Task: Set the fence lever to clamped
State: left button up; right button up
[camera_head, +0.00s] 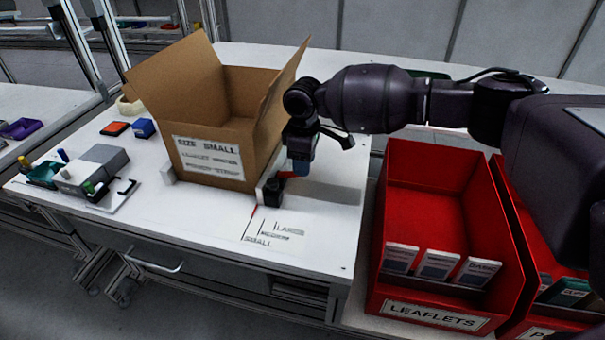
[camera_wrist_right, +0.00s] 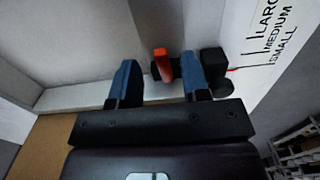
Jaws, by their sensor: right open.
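The fence lever (camera_wrist_right: 161,64) shows in the right wrist view as a small red-orange handle beside a black knob (camera_wrist_right: 214,66). In the head view the dark knob (camera_head: 271,192) stands at the fence, by the right side of the cardboard box; the lever is mostly hidden there by my right gripper (camera_head: 300,168). In the right wrist view my right gripper (camera_wrist_right: 160,62) is open, its two blue fingers on either side of the lever. I cannot tell whether they touch it. My left gripper is not in view.
An open cardboard box (camera_head: 222,130) stands on the white table beside the fence. Printed size lines (camera_head: 270,230) mark the tabletop in front. A red leaflets bin (camera_head: 425,200) stands at the right. A grey device (camera_head: 92,172) sits at the left.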

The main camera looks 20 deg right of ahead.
aim_at(291, 174)
jog(key=shift+f+b, duration=0.3)
jog(key=shift+f, duration=1.65)
grip_shut()
